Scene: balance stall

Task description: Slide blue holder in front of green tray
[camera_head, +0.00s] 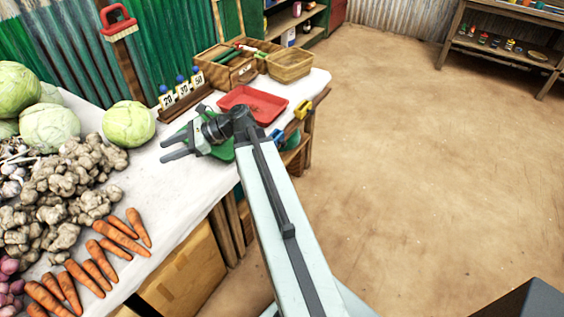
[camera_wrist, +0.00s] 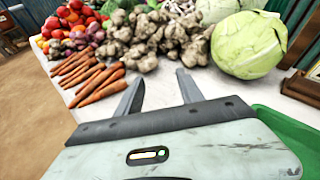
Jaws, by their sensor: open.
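The green tray (camera_head: 222,151) lies on the white-covered table, partly hidden under my gripper and wrist. Its green edge also shows at the right of the wrist view (camera_wrist: 291,130). A small blue holder (camera_head: 277,136) sits by the table's right edge, just right of my arm and in front of the red tray. My gripper (camera_head: 164,149) is open and empty over the table, its fingers pointing left past the green tray. In the wrist view the two fingers (camera_wrist: 158,86) stand apart with nothing between them. The blue holder is not visible there.
A red tray (camera_head: 262,98) and a yellow holder (camera_head: 303,109) stand farther back. Numbered cards on a wooden stand (camera_head: 186,100) line the back. Cabbages (camera_head: 129,124), ginger (camera_head: 72,180) and carrots (camera_head: 119,234) cover the left. White cloth between carrots and gripper is clear.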

